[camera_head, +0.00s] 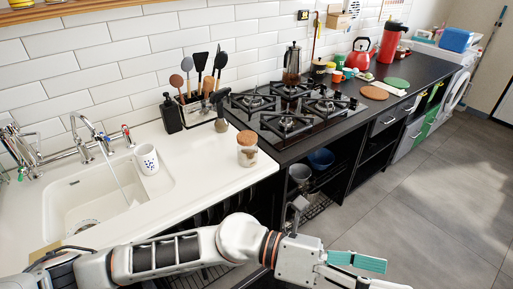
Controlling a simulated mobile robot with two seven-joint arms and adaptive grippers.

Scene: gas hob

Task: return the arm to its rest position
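My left arm (165,255) comes in from the lower left and stretches along the front of the sink counter towards the right. Its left gripper (368,275) is out over the grey floor near the bottom edge of the picture, in front of the dark cabinet. A teal finger pad shows on its upper finger, apart from the pale lower finger, which is partly cut off by the frame. The gripper looks open, with nothing seen in it. My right gripper is not in view.
The sink (95,205) and white counter (215,175) lie behind the arm, with a cork-lidded jar (247,155) near the front edge. The gas hob (297,112) is beyond. Bowls (321,158) stand in the open cabinet near the wrist. The floor (430,205) at right is clear.

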